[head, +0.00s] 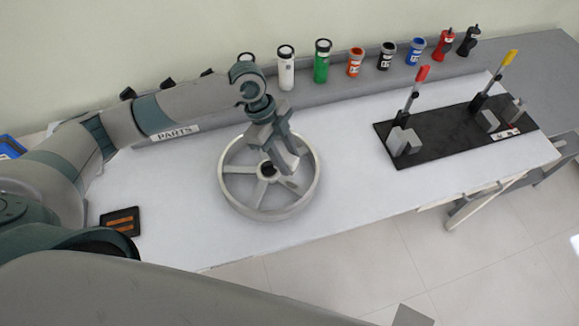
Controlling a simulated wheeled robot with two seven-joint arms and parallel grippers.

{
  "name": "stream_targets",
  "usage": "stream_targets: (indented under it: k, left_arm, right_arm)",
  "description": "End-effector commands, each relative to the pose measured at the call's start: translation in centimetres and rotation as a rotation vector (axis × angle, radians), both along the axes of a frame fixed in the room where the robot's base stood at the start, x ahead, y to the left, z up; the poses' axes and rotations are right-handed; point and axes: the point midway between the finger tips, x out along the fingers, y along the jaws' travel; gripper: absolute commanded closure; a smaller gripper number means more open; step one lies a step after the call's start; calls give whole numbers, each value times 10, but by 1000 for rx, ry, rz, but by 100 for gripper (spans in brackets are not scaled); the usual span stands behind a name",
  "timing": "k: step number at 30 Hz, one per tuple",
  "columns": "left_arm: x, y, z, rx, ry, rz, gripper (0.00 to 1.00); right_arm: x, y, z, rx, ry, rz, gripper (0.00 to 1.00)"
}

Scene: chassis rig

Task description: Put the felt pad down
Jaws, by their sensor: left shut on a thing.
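My left gripper (278,165) reaches down over the spoked grey wheel (225,190), which lies flat on the white table. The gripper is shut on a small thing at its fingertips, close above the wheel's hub. A small dark patch (268,169) shows there; I take it for the felt pad, but its outline is mostly hidden by the fingers. I cannot tell whether it touches the hub. My right gripper is not in view.
A black board (440,144) with two upright levers, red-tipped and yellow-tipped, lies at right. Several bottles and cans, such as the green can (322,62), line the back ledge. A dark tray (121,221) with orange strips lies at front left. White table (350,210) is clear between wheel and board.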

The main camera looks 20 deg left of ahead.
Motion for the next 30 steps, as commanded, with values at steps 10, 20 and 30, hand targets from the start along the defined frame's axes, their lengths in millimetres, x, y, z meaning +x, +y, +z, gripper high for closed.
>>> stream_targets:
  k: [10,20,30]
  left_arm:
    - [4,3,-2,1,-2,79,84]
    - [18,12,2,-2,-7,456,84]
    - [35,27,14,-4,-8,960,84]
  right_arm:
    - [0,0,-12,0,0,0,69]
    - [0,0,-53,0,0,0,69]
    - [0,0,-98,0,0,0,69]
